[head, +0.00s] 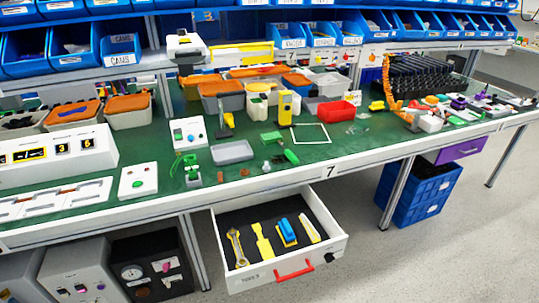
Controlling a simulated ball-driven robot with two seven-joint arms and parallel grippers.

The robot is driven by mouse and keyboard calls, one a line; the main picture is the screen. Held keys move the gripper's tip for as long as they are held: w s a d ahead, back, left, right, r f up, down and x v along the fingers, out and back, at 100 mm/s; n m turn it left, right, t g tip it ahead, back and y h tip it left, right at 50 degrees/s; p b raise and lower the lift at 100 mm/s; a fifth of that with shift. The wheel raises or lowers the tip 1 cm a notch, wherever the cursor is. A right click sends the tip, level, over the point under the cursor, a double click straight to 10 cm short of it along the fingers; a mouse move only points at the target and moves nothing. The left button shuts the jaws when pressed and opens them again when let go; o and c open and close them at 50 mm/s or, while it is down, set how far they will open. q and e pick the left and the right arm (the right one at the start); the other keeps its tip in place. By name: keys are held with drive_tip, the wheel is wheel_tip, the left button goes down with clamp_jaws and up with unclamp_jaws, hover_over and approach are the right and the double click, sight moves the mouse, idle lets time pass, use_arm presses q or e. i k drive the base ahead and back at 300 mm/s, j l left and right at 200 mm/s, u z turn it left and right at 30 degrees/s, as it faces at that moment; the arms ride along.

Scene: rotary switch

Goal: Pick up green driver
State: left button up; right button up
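A small elongated green object (291,157), which looks like the handle of the green driver, lies on the green bench top near the front edge, left of centre. It is too small to make out its shaft. A flat green block (271,137) lies just behind it. Neither of my grippers shows in the head view, and nothing is seen touching the green object.
An open drawer (329,257) with a wrench and other tools juts out below the bench front. A grey tray (233,152), a red bin (336,113) and a yellow device (285,107) stand around the green pieces. A white outlined square (311,125) lies empty behind them.

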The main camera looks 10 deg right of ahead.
sight(287, 153)
drive_tip(key=i+l+u, duration=0.25)
drive_tip(key=l+u, duration=0.3)
drive_tip(key=l, duration=0.15)
drive_tip(key=l+u, duration=0.25)
drive_tip(key=i+l, duration=0.05)
drive_tip(key=l, duration=0.05)
